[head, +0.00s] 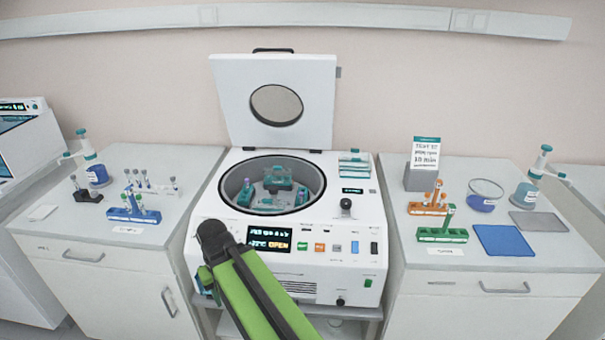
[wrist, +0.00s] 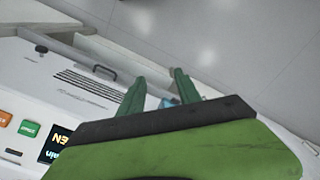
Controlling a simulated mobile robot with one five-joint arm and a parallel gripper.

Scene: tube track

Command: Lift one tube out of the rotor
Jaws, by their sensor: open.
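The centrifuge (head: 353,240) stands in the middle of the head view with its lid (head: 235,100) up. Its round bowl holds the rotor (head: 277,188), with teal buckets in it. Purple-capped tubes (head: 247,184) show at the left bucket; another purple spot is at the right side. My arm reaches up from the bottom, in front of the centrifuge's front panel. In the wrist view my gripper (wrist: 158,92) is open, its two green fingers apart, pointing past the front panel toward the floor. No tube is seen between the fingers. The rotor is out of the wrist view.
A blue rack (head: 134,214) with tubes stands on the left bench. On the right bench are an orange rack (head: 428,209), a green rack (head: 442,235), a blue mat (head: 504,240) and a sign (head: 426,152). The raised lid stands behind the bowl.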

